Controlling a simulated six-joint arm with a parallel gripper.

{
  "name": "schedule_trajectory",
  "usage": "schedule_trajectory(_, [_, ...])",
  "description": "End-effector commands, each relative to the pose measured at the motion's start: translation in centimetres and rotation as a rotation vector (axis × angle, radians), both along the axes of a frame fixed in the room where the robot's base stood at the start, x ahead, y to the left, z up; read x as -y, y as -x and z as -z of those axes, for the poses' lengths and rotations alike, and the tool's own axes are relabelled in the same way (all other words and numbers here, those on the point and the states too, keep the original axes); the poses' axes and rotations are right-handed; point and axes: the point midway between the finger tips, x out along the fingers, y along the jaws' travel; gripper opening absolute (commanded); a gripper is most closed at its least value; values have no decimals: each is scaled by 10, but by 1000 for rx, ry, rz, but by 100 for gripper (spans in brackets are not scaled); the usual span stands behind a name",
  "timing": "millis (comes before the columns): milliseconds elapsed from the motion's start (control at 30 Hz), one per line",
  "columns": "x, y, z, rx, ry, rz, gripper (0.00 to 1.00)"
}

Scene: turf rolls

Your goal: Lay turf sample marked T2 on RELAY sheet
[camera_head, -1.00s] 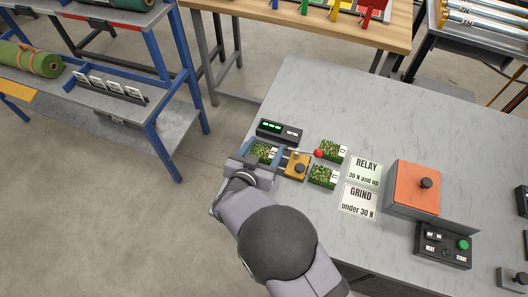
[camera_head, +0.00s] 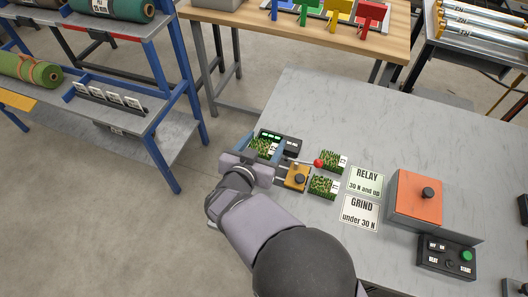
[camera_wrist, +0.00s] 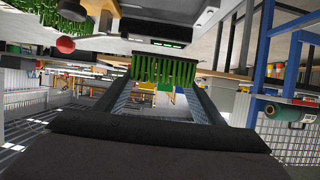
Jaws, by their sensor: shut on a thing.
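My gripper (camera_head: 264,149) is shut on a green turf sample (camera_head: 261,147) with a white tag, too small to read surely. The sample also shows between the fingers in the wrist view (camera_wrist: 163,69), apparently raised off the bench. The white RELAY sheet (camera_head: 366,181), reading "30 N and up", lies bare on the grey bench, to the right of my gripper. Two other tagged turf samples lie on the bench, one at the back (camera_head: 332,160) and one nearer the front (camera_head: 323,187).
A yellow fixture (camera_head: 296,178) with a black knob and a red-ball lever (camera_head: 319,163) stands right beside my gripper. A black display (camera_head: 288,143) is partly hidden behind the held sample. The GRIND sheet (camera_head: 361,212) lies in front of RELAY. An orange-topped box (camera_head: 418,193) stands to the right.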

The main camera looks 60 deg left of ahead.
Motion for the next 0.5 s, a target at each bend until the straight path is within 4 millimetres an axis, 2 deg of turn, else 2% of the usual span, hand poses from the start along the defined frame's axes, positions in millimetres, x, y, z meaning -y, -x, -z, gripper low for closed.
schedule_trajectory(100, [0,0,-15,0,-1,0,37])
schedule_trajectory(200, [0,0,-22,-1,-1,0,37])
schedule_trajectory(500, [1,-2,-26,0,2,6,37])
